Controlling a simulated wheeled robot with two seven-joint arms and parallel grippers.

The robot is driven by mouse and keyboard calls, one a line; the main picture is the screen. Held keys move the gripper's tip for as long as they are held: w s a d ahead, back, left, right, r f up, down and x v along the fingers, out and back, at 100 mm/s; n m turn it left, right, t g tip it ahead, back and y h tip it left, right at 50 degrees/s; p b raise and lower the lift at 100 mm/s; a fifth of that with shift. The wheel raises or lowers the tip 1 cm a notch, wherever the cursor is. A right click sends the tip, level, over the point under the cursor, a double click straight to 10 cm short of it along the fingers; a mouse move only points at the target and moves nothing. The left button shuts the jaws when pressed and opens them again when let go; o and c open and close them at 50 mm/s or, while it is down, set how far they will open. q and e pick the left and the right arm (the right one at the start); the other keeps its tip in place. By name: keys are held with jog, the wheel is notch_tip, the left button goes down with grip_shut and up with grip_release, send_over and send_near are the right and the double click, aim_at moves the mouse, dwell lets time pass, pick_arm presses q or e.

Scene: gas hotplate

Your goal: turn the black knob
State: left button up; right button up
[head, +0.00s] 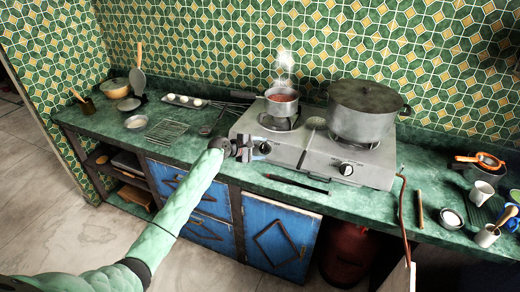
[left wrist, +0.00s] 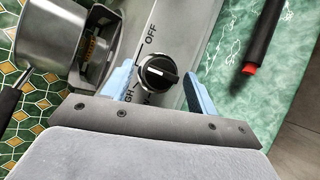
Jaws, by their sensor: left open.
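The black knob (left wrist: 158,72) is on the pale metal front of the gas hotplate (head: 318,152). In the left wrist view it is round, with a white line lying roughly sideways, near the printed words OFF and HIGH. My left gripper (head: 258,149) is open at the hotplate's left front. Its two pale blue fingers lie on either side of the knob, with visible gaps. I cannot tell how deep they reach around it. In the head view the gripper largely hides this knob. A second black knob (head: 346,168) shows clear on the right burner's front. My right gripper is not in view.
A small steaming pot (head: 281,104) and a large lidded pot (head: 362,112) stand on the burners. A dark rod with a red tip (left wrist: 262,40) lies on the green counter in front of the hotplate. A wire rack (head: 167,132) lies to the left.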

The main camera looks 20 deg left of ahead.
pick_arm(q)
jog(key=shift+s+a, duration=0.3)
jog(key=b+v, duration=0.2)
jog(key=v, duration=0.5)
jog(key=shift+b, duration=0.3)
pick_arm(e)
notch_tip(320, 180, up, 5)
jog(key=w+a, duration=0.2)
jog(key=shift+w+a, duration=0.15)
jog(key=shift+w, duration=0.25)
pick_arm(q)
jog(key=shift+d+r, duration=0.1)
jog(key=shift+d, duration=0.05)
